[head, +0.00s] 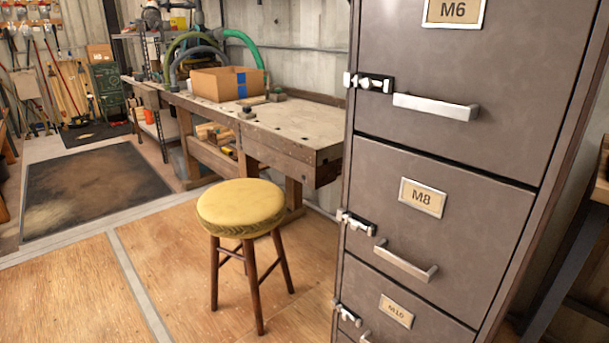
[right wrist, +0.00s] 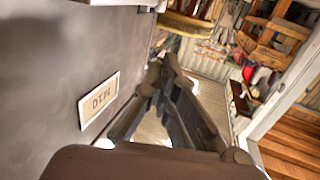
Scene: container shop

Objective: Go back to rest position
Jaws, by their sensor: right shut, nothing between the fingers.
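My right gripper (right wrist: 161,78) shows in the right wrist view, its dark fingers drawn together with nothing between them. It is beside the grey cabinet front, near the M10 label (right wrist: 98,100); I cannot tell whether it touches the cabinet. Neither gripper shows in the head view, and my left gripper is in no view.
A tall grey drawer cabinet (head: 440,185) stands close at the right, with drawers M6, M8 and M10 appearing shut and handles sticking out. A yellow-topped stool (head: 241,207) stands left of it. A workbench (head: 290,125) with a cardboard box (head: 215,84) is behind. Floor at left is clear.

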